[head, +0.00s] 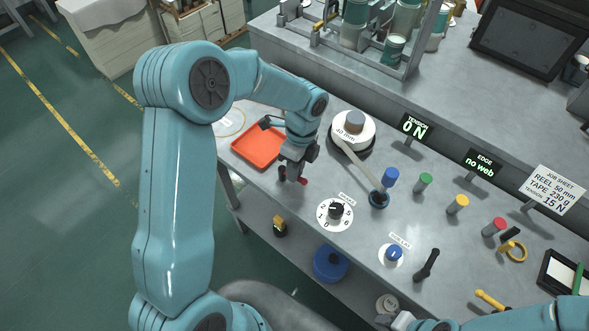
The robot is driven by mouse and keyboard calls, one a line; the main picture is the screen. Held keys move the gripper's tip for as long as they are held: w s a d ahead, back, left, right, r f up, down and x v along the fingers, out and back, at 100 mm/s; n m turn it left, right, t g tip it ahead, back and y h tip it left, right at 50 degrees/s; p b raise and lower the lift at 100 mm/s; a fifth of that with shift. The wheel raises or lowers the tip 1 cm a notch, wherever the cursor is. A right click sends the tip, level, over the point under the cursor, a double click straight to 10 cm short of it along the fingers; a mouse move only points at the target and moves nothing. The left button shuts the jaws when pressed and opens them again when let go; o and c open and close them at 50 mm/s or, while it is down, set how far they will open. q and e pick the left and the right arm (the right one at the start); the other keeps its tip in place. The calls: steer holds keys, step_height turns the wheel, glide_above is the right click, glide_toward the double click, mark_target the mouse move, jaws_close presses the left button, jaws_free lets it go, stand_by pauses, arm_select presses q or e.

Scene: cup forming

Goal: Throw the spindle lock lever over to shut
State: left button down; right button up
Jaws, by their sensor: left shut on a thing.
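My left gripper (291,178) is low over the bench, left of the white reel, with its fingers pointing down. It is shut on the spindle lock lever (303,181), of which only a small red part shows beside the fingertips. The fingers hide the rest, so I cannot tell how far over the lever is. The white reel marked 40 mm (345,128) sits on a dark round base, with a grey cap on top. My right gripper (393,321) is partly in view at the bottom edge, and its jaws are not clear.
An orange tray (258,147) lies left of the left gripper. A numbered dial (336,211), a blue knob (393,254) and a black upright handle (428,264) stand nearer the front. Coloured posts line the right. The tension display (414,128) reads 0 N.

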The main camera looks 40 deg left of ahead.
arm_select(q)
steer(key=n, duration=0.1)
steer(key=w+n+b, duration=0.1)
steer(key=n, duration=0.1)
steer(key=shift+w+a+h, duration=0.1)
steer(key=shift+a+h, duration=0.1)
steer(key=shift+h, duration=0.1)
steer(key=n, duration=0.1)
steer(key=n+b, duration=0.1)
steer(key=n, duration=0.1)
steer(key=w+a+n, duration=0.1)
steer(key=n, duration=0.1)
steer(key=shift+w+r+t+h, duration=0.1)
steer(key=shift+t+h, duration=0.2)
steer(key=shift+h, duration=0.1)
steer(key=n, duration=0.1)
steer(key=a+n+b, duration=0.1)
steer(key=n, duration=0.1)
steer(key=n+b, duration=0.1)
steer(key=shift+w+a+t, duration=0.15)
steer(key=shift+w+t, duration=0.2)
steer(key=shift+t, duration=0.05)
steer(key=shift+w+a+r+n+t+h+b, duration=0.1)
steer(key=shift+a+n+t+h+b, duration=0.2)
steer(key=shift+n, duration=0.8)
steer(key=shift+a+r+n+t+b, duration=0.1)
steer(key=shift+a+n+b, duration=0.25)
steer(key=shift+n, duration=0.75)
